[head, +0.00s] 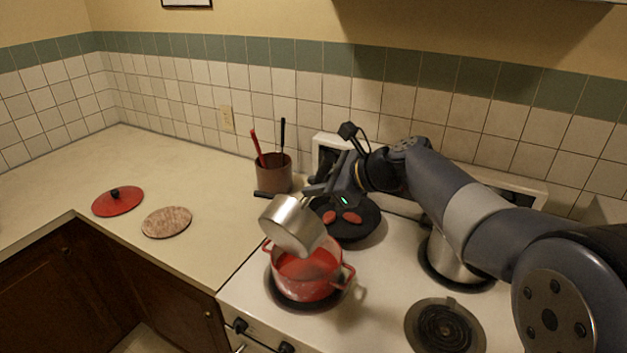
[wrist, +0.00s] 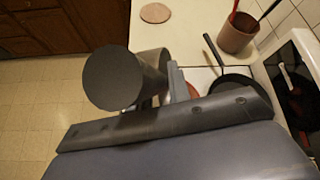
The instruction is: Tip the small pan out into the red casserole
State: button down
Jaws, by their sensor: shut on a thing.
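The small pan (head: 291,226) is a steel saucepan, held tilted above the red casserole (head: 306,275). My gripper (head: 336,192) is shut on the small pan, at the side nearest its handle; the exact grip is partly hidden. The pan's dark round base shows in the wrist view (wrist: 111,78). The red casserole stands open on the front left burner, with two side handles. The pan's inside and any contents are hidden. The casserole's inside shows only in part below the pan.
A black frying pan (head: 353,229) with red pieces sits behind the casserole. A steel pot (head: 449,262) stands at the back right, partly behind my arm. The front right burner (head: 445,326) is bare. A utensil crock (head: 273,174), red lid (head: 117,201) and round board (head: 166,222) are on the counter.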

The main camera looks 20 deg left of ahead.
jog(key=shift+w+d+r+m+g+p, duration=0.15)
jog(key=shift+w+m+g+p, duration=0.15)
jog(key=shift+w+p, duration=0.6)
jog(key=shift+w+d+f+m+g+y, duration=0.2)
jog(key=shift+w+f, duration=0.1)
jog(key=shift+w, duration=0.3)
jog(key=shift+w+d+f+m+g+y, duration=0.1)
jog(key=shift+w+f+m+g, duration=0.15)
jog(key=shift+w, duration=0.3)
jog(key=shift+d, duration=0.1)
